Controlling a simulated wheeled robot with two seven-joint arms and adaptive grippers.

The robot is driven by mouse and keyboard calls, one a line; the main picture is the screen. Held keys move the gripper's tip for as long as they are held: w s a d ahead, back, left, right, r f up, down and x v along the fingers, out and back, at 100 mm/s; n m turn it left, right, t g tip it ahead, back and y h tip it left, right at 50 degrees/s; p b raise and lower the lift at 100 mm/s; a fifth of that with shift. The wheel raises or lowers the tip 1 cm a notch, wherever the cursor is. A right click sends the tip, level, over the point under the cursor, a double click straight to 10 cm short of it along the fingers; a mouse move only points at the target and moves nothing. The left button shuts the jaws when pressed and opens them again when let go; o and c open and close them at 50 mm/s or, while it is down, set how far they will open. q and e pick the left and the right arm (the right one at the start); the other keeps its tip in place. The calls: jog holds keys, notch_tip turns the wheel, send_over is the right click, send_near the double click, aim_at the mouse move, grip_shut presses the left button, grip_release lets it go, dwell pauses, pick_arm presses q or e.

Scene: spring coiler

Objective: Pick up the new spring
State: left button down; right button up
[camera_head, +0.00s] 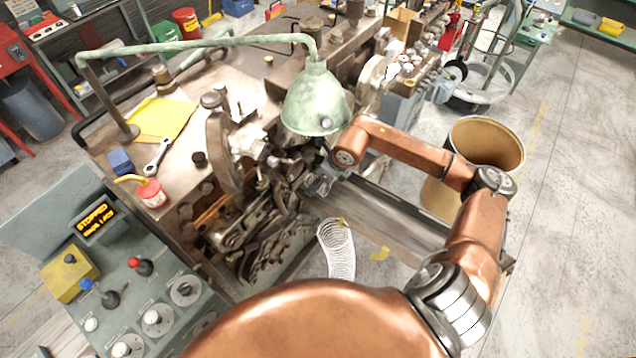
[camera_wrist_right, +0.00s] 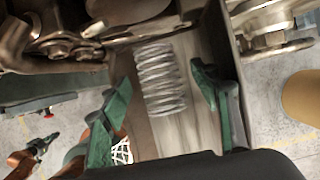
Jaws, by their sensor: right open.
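The new spring, a pale grey metal coil (camera_wrist_right: 162,78), shows in the right wrist view, lying on or just above a worn metal surface. My right gripper (camera_wrist_right: 160,74) is open, with one green finger on each side of the coil. Gaps show between the coil and both fingers. In the head view my right gripper (camera_head: 320,184) is beneath the green lamp hood, by the coiling machine (camera_head: 262,240), and I cannot make out the coil there. What seems to be my left gripper (camera_wrist_right: 42,146) shows small at the lower left of the right wrist view; its jaws are unclear.
The green lamp hood (camera_head: 314,100) hangs close above my right gripper. A white wire-mesh basket or tube (camera_head: 337,250) is below the machine's front. A control panel (camera_head: 130,290) reading STOPPED stands at the left. A brown drum (camera_head: 486,140) stands on the floor to the right.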

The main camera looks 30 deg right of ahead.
jog(key=c, duration=1.2)
jog(key=shift+c, duration=0.2)
jog(key=shift+r, duration=0.2)
